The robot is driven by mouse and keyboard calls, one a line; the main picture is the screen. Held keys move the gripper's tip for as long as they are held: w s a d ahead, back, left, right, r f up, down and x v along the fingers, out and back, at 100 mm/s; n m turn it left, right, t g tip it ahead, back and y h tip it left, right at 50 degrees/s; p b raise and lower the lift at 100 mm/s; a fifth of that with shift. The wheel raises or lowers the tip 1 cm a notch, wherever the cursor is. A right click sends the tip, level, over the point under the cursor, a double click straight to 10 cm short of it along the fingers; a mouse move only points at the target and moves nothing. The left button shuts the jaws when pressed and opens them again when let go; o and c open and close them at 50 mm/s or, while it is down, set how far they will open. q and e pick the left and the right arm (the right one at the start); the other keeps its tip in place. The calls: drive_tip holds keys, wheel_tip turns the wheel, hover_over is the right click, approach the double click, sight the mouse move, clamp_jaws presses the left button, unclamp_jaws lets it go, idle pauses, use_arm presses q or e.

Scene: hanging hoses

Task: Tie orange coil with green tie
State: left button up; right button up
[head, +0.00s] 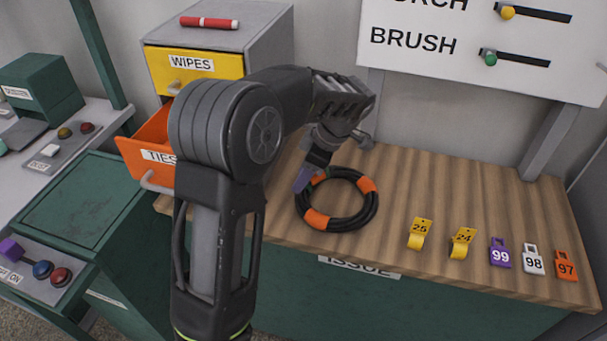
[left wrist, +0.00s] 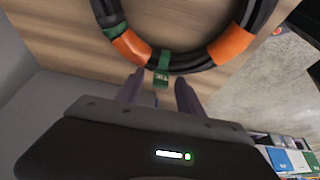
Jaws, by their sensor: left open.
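The orange coil (head: 352,222) is a round black hose loop with orange bands, lying on the wooden counter. My left gripper (head: 302,181) reaches down over the coil's upper left side. In the left wrist view, the coil (left wrist: 195,63) runs across the top, just beyond the fingertips. A green tie (left wrist: 162,70) sits on the coil between two orange bands, with its tag end toward me. My open left gripper (left wrist: 160,82) has one finger on each side of that tag, apparently clear of it. Another green band (left wrist: 114,31) shows beside the left orange band. My right gripper is out of view.
An open orange drawer labelled TIES (head: 140,158) stands left, partly behind my arm, below a yellow WIPES drawer (head: 192,64). Numbered yellow, purple, white and orange tags (head: 500,254) line the counter's front right. The counter behind them (head: 460,190) is clear.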

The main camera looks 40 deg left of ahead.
use_arm(q)
drive_tip(key=shift+w+d+r, duration=0.1)
drive_tip(key=shift+d+r, duration=0.05)
drive_tip(key=shift+r, duration=0.2)
drive_tip(key=s+v, duration=0.1)
drive_tip(key=v, duration=0.6)
drive_tip(key=shift+w, duration=0.4)
drive_tip(key=shift+r+p, duration=0.1)
drive_tip(key=shift+p, duration=0.2)
